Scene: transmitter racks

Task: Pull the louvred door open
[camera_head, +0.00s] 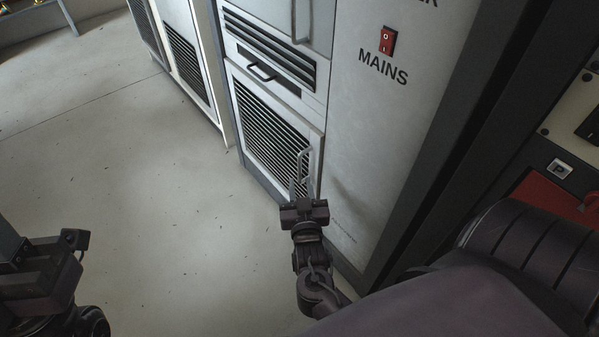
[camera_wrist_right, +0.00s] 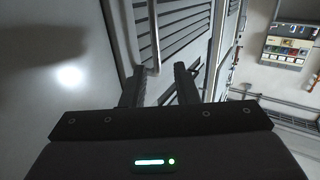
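The louvred door (camera_head: 268,132) is low on the pale cabinet, with dark slats in a light frame. It looks shut. Its upright bar handle (camera_head: 309,165) is near the door's right edge. My right gripper (camera_head: 302,199) is at the lower part of this handle. In the right wrist view its two dark fingers (camera_wrist_right: 158,75) stand apart, and a light handle bar (camera_wrist_right: 155,38) shows beyond and between them. Contact with the handle cannot be told. My left gripper (camera_head: 45,262) is at the lower left, far from the door; its fingertips cannot be made out.
Above the door are a vent with a small black pull (camera_head: 262,72) and another door handle (camera_head: 300,22). A panel with a red MAINS switch (camera_head: 387,40) is to the right. Bare floor (camera_head: 150,200) lies in front of the door and to the left.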

